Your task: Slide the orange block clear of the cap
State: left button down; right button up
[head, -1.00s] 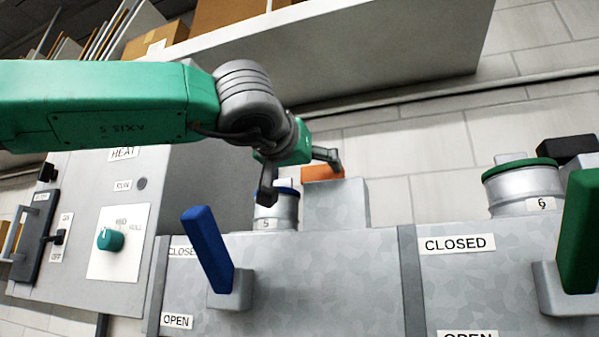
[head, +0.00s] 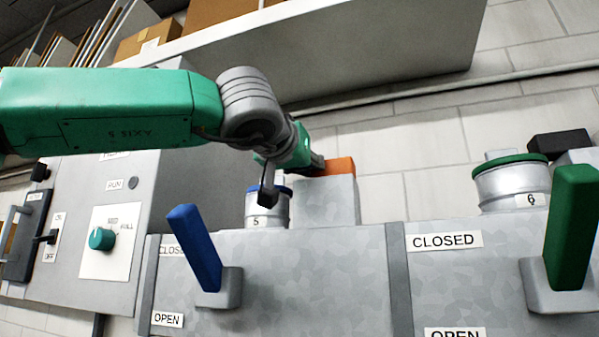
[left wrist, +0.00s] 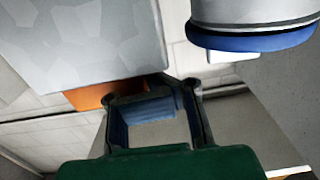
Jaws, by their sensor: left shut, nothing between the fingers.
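The orange block (head: 335,166) lies on top of a grey metal box (head: 325,200), near its right side. A dark part of my left gripper (head: 292,180) overlaps the block's left end; I cannot tell whether they touch. A metal cylinder labelled 5 with a blue cap (head: 284,190) stands left of the box, and a gripper finger partly hides it. In the left wrist view, my shut, empty gripper (left wrist: 150,106) is beside the orange block (left wrist: 90,97), which is partly hidden. The blue cap (left wrist: 255,41) is at the upper right, apart from the fingers. My right gripper is out of view.
A blue lever (head: 195,245) and a green lever (head: 572,225) rise in front. A second cylinder, labelled 6, has a green cap (head: 515,170). A control panel (head: 75,275) is at left and a shelf hangs above.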

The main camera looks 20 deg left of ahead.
pick_arm(q)
jog(key=c, duration=2.2)
grip_release()
jog(key=shift+s+d+r, duration=0.1)
jog(key=shift+s+d, duration=0.05)
jog(key=shift+d, duration=0.25)
jog(key=o, duration=0.6)
jog(key=shift+d, duration=0.15)
jog(key=o, duration=0.8)
jog(key=shift+s, duration=0.1)
jog(key=shift+c, duration=0.2)
jog(key=o, duration=0.5)
jog(key=shift+a, duration=0.35)
jog(key=shift+s+a, duration=0.45)
jog(key=shift+s, duration=0.15)
jog(key=s+p, duration=0.1)
jog(key=s, duration=1.3)
jog(key=shift+s+a+p, duration=0.15)
jog(key=shift+s+p, duration=0.1)
jog(key=shift+p, duration=0.1)
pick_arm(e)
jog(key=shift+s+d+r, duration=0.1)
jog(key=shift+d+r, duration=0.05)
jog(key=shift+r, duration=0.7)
